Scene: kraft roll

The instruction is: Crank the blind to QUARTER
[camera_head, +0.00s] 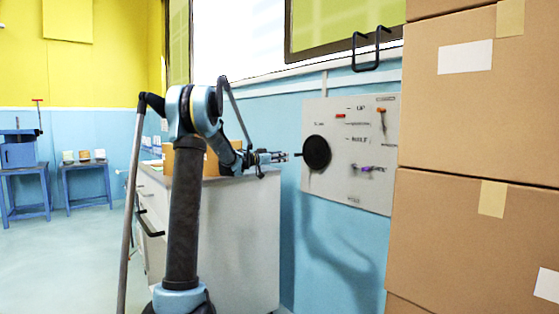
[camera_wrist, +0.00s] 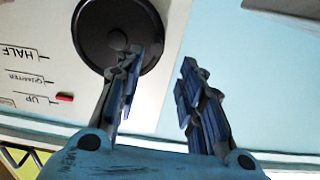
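A round black crank disc (camera_head: 316,152) is mounted on the left part of a pale wall panel (camera_head: 350,192). It also shows at the top of the wrist view (camera_wrist: 90,28), with a small round hub near its middle. A red marker (camera_head: 340,115) sits beside the UP label; it also shows in the wrist view (camera_wrist: 64,97), above QUARTER and HALF in the head view. My gripper (camera_head: 287,156) is just left of the disc. In the wrist view my gripper (camera_wrist: 160,72) is open and empty. Its left finger overlaps the disc's edge; contact cannot be told. Any crank knob behind that finger is hidden.
An orange lever (camera_head: 381,118) and a purple lever (camera_head: 370,168) are on the panel's right side. Stacked cardboard boxes (camera_head: 470,110) stand close on the right. A pale cabinet (camera_head: 240,240) stands behind my arm. Black hooked bars (camera_head: 368,50) hang above the panel.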

